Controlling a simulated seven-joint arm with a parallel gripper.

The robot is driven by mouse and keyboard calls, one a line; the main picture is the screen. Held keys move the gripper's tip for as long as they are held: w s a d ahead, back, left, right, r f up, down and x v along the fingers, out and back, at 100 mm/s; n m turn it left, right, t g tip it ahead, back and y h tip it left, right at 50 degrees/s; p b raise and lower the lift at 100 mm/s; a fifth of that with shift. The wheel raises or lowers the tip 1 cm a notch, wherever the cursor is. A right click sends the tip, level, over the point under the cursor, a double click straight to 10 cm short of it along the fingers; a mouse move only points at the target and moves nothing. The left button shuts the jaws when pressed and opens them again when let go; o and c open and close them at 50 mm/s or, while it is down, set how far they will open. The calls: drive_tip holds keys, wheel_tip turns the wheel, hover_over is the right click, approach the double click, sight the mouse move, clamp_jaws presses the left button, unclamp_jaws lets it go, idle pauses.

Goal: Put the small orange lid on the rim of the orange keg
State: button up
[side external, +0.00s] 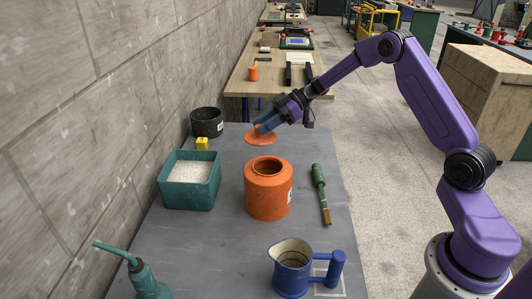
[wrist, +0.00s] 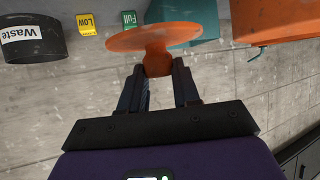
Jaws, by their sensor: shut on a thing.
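The small orange lid (side external: 259,139) is a flat disc with a knob, and it also shows in the wrist view (wrist: 150,37). My gripper (side external: 263,126) is shut on the lid's knob, between both fingers in the wrist view (wrist: 163,75). In the side view the lid looks roughly level, beyond the keg, near the bench's far end. Its height above the bench is hard to judge. The orange keg (side external: 268,195) stands upright mid-bench with its round mouth open. Part of the keg's body shows in the wrist view (wrist: 275,22), at the top right.
A green bin (side external: 188,196) of white granules stands left of the keg, with a yellow block (side external: 202,143) and black waste bin (side external: 207,122) behind. A green-handled brush (side external: 321,190) lies right. A blue jug (side external: 291,275) and oil can (side external: 147,280) stand in front. A wall borders the left.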

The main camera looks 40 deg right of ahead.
drive_tip(key=s+a+r+n+g, duration=0.25)
drive_tip(key=s+r, duration=0.55)
drive_tip(key=s, duration=0.5)
drive_tip(key=s+a+r+n+g, duration=0.2)
drive_tip(key=s+a+r, duration=0.35)
drive_tip(key=s, duration=0.85)
drive_tip(key=w+a+f, duration=0.1)
drive_tip(key=w+f, duration=1)
drive_tip(key=w, duration=0.2)
drive_tip(key=shift+w+y, duration=0.3)
drive_tip(key=shift+y, duration=0.1)
drive_tip(key=shift+f, duration=0.1)
drive_tip(key=o, duration=1)
drive_tip(key=shift+f, duration=0.1)
drive_tip(key=shift+o, duration=0.2)
